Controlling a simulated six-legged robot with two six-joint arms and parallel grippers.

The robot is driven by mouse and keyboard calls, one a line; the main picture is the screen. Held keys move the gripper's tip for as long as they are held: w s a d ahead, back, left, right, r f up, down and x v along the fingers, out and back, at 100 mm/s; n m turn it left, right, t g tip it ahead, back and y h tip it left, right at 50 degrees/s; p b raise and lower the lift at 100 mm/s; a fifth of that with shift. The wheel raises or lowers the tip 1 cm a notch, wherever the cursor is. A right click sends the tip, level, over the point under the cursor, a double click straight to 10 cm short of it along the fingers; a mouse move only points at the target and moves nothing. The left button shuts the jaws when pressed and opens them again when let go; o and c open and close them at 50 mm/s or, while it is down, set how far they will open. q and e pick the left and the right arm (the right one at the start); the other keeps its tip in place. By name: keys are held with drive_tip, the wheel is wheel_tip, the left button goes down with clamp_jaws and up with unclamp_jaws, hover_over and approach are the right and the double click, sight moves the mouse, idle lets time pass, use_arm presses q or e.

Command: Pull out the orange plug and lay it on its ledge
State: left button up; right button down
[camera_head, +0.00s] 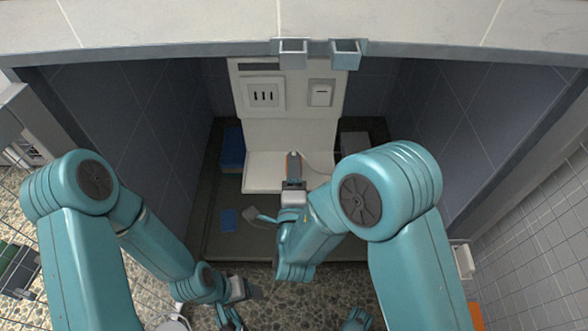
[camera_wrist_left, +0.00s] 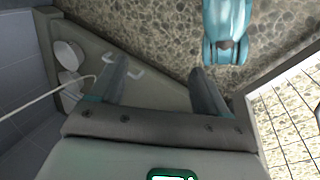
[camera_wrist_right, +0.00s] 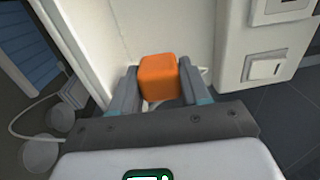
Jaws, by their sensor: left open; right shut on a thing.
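My right gripper (camera_head: 293,183) is shut on the orange plug (camera_wrist_right: 158,77), which sits between both fingers in the right wrist view. I cannot tell whether the plug touches the ledge. A pale cord (camera_head: 318,163) shows beside it. My left gripper (camera_wrist_left: 160,78) is open and empty, low at the front; its fingers are spread in the left wrist view.
A white switch (camera_head: 320,93) is right of the socket plate. Dark tiled walls close in both sides of the bay. A blue stack (camera_head: 232,150) stands left of the ledge, and a blue cloth (camera_head: 228,220) lies on the floor. Two small brackets (camera_head: 345,54) hang from the top edge.

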drive_tip(key=c, duration=0.5)
unclamp_jaws()
drive_tip(key=f, duration=0.2)
drive_tip(key=shift+s+d+f+g, duration=0.1)
drive_tip(key=shift+d+f+g, duration=0.1)
drive_tip(key=shift+f+g, duration=0.2)
drive_tip(key=shift+c, duration=0.2)
drive_tip(key=shift+o, duration=0.4)
wheel_tip(320, 180, up, 23)
drive_tip(key=p, duration=0.8)
drive_tip(key=shift+a+t+p, duration=0.2)
drive_tip(key=shift+t+p, duration=0.1)
drive_tip(key=shift+t, duration=0.1)
use_arm(q)
wheel_tip(320, 180, up, 7)
drive_tip(key=d, duration=0.1)
drive_tip(key=shift+s+r+g, duration=0.2)
drive_tip(key=shift+s+g, duration=0.1)
drive_tip(key=shift+s, duration=0.15)
use_arm(e)
drive_tip(key=shift+f, duration=0.1)
use_arm(q)
drive_tip(key=shift+f, duration=0.1)
